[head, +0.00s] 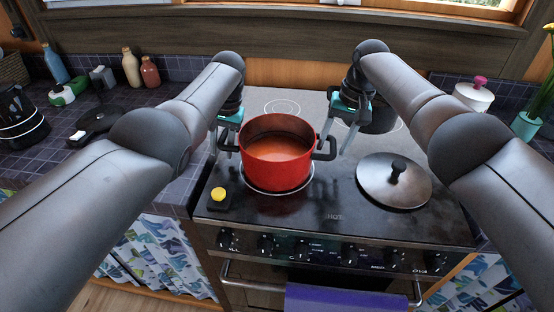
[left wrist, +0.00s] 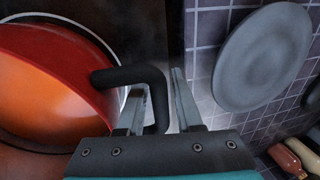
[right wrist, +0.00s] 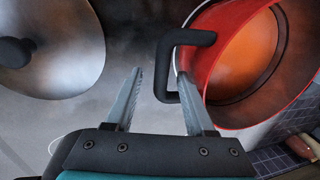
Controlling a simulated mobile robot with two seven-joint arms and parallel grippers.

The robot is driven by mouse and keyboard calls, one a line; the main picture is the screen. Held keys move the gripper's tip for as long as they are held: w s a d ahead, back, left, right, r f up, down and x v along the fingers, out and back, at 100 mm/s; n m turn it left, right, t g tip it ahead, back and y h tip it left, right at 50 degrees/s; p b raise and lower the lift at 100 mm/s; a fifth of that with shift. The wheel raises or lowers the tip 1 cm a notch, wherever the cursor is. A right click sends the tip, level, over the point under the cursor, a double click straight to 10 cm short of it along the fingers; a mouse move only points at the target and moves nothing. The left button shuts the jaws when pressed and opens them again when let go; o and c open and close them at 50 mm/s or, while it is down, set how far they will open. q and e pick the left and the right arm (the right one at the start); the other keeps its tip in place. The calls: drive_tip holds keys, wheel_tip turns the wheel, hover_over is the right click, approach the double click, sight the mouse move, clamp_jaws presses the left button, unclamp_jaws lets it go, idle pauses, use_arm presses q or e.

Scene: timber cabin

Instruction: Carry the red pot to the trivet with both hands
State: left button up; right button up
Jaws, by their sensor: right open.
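The red pot (head: 275,152), with orange contents and black side handles, stands upright on the front left of the stove. My left gripper (head: 226,146) is at its left handle. In the left wrist view the fingers (left wrist: 160,95) close in on both sides of that handle (left wrist: 158,112), with little or no gap. My right gripper (head: 338,140) is open at the right handle (right wrist: 170,65); its fingers (right wrist: 160,85) stand apart, with a clear gap. A grey round disc (left wrist: 265,55) lies on the tiled counter in the left wrist view; it may be the trivet. My left arm seems to hide it in the head view.
A lid (head: 394,182) lies on the stove to the right of the pot. A yellow-topped timer (head: 218,197) sits at the stove's front left corner. A dark pot (head: 380,118) stands behind my right gripper.

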use_arm(q)
drive_tip(key=shift+f, duration=0.15)
use_arm(e)
drive_tip(key=shift+f, duration=0.1)
use_arm(q)
drive_tip(key=shift+c, duration=0.2)
use_arm(e)
drive_tip(key=shift+c, duration=0.3)
use_arm(q)
drive_tip(key=c, duration=0.5)
use_arm(e)
drive_tip(key=c, duration=0.5)
clamp_jaws()
drive_tip(key=shift+w, duration=0.1)
